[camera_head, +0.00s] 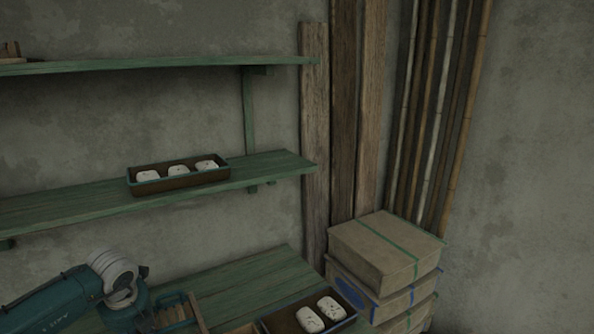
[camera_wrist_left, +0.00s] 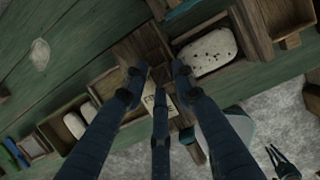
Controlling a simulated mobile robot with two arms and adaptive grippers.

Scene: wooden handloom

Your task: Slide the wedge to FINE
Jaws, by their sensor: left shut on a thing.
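In the left wrist view, my left gripper (camera_wrist_left: 159,74) has its dark fingers closed around a small dark wooden piece (camera_wrist_left: 146,48), which looks like the wedge. The fingers hide much of it. A pale label (camera_wrist_left: 160,103) lies just behind the fingers; its lettering is partly covered and seems to read FINE. The wedge's exact place against the label cannot be told. In the head view my left arm comes in at the lower left, and its gripper is out of sight. A dark pronged shape (camera_wrist_left: 282,162) at the lower right of the wrist view may be my right gripper.
A tray with white pieces (camera_head: 320,293) stands on the green bench (camera_head: 245,283). Another such tray (camera_head: 178,190) sits on the shelf above. Stacked boxes (camera_head: 385,250) stand to the right. In the wrist view, wooden compartments (camera_wrist_left: 108,82) flank the fingers closely.

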